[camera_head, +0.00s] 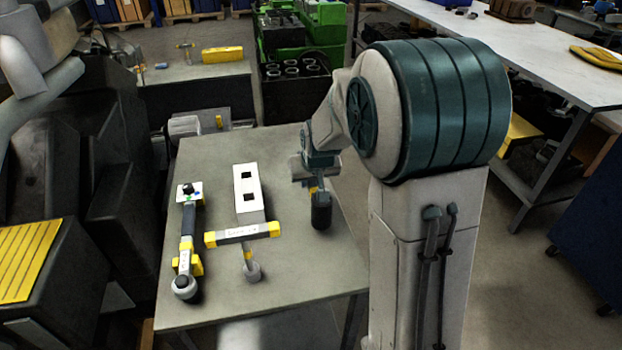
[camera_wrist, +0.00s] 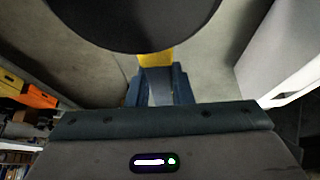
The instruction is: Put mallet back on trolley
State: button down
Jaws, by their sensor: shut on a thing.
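The mallet shows a black round head (camera_head: 321,211) and a short yellow part (camera_head: 314,187) above it. My gripper (camera_head: 316,180) is shut on it, with the head hanging below the jaws. The mallet is over the right side of the grey-topped trolley (camera_head: 200,318); I cannot tell whether it touches the top. In the wrist view, the dark round mallet head (camera_wrist: 135,20) fills the top. Its yellow part (camera_wrist: 156,59) sits at the fingers of my gripper (camera_wrist: 160,75). The rest of the handle is hidden.
On the trolley lie a torque-wrench-like tool (camera_head: 187,230), a white block with square holes (camera_head: 247,190) and a yellow-ended T-shaped tool (camera_head: 242,234). The front right of the top is clear. Dark machinery (camera_head: 120,185) stands close at left.

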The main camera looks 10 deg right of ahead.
jog(key=shift+f+b, duration=1)
jog(key=shift+f, duration=0.15)
jog(key=c, duration=1.2)
grip_release()
jog(key=shift+r, duration=0.1)
jog(key=v, duration=1.3)
jog(key=shift+s+r, duration=0.2)
jog(key=shift+r, duration=0.15)
jog(key=s+g+p, duration=0.2)
jog(key=s+p, duration=0.1)
jog(key=s, duration=1.5)
jog(key=shift+s+f+p, duration=0.35)
jog(key=shift+f+p, duration=0.05)
jog(key=shift+f, duration=0.1)
